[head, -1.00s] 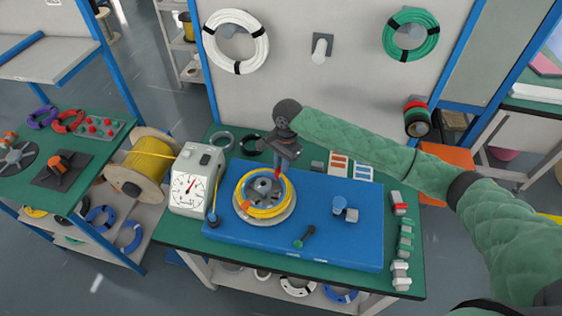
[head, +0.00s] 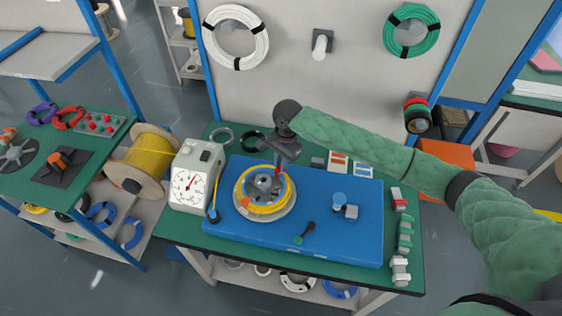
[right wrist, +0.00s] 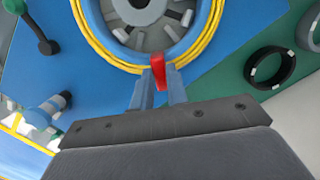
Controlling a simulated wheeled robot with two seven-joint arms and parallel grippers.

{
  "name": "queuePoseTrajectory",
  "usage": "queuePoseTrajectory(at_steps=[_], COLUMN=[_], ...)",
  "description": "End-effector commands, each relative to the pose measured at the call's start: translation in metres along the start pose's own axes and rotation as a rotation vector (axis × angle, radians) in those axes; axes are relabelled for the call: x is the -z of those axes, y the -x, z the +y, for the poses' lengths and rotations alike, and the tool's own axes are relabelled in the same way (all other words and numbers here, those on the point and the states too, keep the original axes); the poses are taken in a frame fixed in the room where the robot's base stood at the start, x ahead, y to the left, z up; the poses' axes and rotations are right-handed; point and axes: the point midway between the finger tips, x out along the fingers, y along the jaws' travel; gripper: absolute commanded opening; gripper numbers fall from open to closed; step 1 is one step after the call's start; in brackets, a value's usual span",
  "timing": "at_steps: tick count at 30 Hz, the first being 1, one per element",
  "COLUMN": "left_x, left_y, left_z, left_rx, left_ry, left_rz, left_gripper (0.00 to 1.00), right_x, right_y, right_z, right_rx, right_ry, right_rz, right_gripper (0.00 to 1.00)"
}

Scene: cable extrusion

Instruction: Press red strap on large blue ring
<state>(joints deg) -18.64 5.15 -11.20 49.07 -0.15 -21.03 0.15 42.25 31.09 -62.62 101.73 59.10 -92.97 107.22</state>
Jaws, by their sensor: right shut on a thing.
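The blue ring (right wrist: 187,52) sits inside a yellow cable coil (right wrist: 87,35) on a round reel in the right wrist view. In the head view the yellow coil (head: 262,210) lies on the blue board. My right gripper (right wrist: 158,86) is shut on a red strap (right wrist: 158,72), which stands at the near edge of the coil in the wrist view. The strap's tip overlaps the coil and ring; I cannot tell whether it presses on them. In the head view my right gripper (head: 279,168) is over the reel's far right edge. My left gripper is not in view.
A white dial gauge (head: 190,185) stands left of the blue board (head: 330,235). A blue peg (head: 339,201) and a black-green handle (head: 305,233) are on the board. A black ring (right wrist: 270,68) lies on the green table. Several small connectors line the right edge.

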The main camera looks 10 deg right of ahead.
Motion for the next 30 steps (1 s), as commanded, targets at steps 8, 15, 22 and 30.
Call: queuePoseTrajectory(at_steps=[8,15,22,30], left_x=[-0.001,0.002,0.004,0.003], left_y=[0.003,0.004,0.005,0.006], left_z=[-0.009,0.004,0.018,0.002], left_rx=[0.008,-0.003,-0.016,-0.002], left_ry=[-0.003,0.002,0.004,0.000], left_rz=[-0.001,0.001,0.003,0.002], left_gripper=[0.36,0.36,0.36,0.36], right_x=[0.001,0.001,0.001,0.001], right_y=[-0.003,-0.006,-0.008,-0.008], right_z=[0.000,0.000,0.000,0.000], right_rx=[0.000,-0.001,-0.001,-0.001], right_ry=[-0.001,-0.001,0.000,0.000], right_rz=[0.000,0.000,0.000,0.000], right_gripper=[0.02,0.02,0.02,0.02])
